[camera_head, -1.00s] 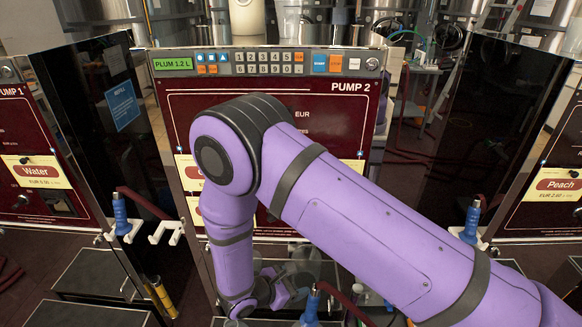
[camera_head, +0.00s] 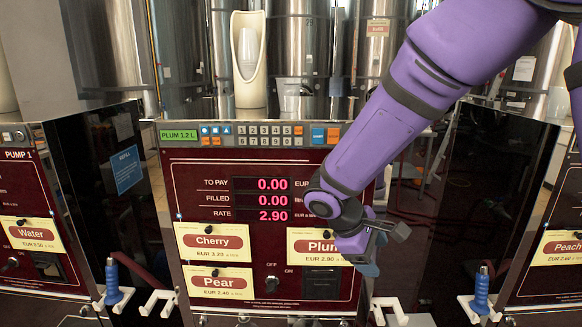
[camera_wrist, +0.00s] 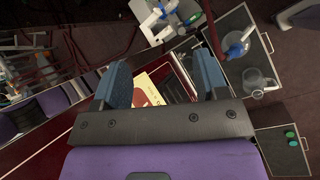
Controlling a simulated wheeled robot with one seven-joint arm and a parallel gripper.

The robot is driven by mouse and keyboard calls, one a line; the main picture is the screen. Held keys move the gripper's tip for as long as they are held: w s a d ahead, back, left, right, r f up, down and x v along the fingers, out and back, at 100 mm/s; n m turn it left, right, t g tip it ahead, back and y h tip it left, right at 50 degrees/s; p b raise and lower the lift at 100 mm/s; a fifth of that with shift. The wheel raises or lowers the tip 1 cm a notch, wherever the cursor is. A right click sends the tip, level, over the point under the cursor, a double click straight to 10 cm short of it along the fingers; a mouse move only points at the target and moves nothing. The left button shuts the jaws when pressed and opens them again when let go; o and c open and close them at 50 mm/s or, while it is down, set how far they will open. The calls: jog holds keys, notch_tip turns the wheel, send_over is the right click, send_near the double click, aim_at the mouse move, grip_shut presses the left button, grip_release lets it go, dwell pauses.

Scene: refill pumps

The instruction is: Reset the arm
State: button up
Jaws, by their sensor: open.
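My arm, purple with dark bands, comes down from the upper right in the head view. My gripper (camera_head: 376,262) is in front of the right side of the dark red PUMP 2 panel (camera_head: 240,165), partly covering the Plum label (camera_head: 310,245). In the wrist view my gripper (camera_wrist: 160,82) shows two blue-padded fingers set wide apart. Nothing is held between them; a yellow label (camera_wrist: 147,92) and the dark red panel show beyond.
The pump display (camera_head: 262,200) reads 0.00, 0.00 and 2.90. White hooks (camera_head: 390,310) stick out below right. The wrist view shows a clear jug (camera_wrist: 256,82) on a dark tray. A white dispenser (camera_head: 248,60) stands above.

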jog(key=s+d+r+m+t+y, duration=0.2)
jog(key=s+d+r+m+y, duration=0.1)
jog(key=s+d+r+m, duration=0.2)
jog(key=s+d+r+m+t+y, duration=0.2)
jog(key=s+d+r+m+y, duration=0.2)
jog(key=s+r, duration=0.9)
jog(key=s+d+m, duration=0.2)
jog(key=d, duration=0.2)
jog(key=shift+d+t, duration=0.3)
jog(key=shift+d, duration=0.05)
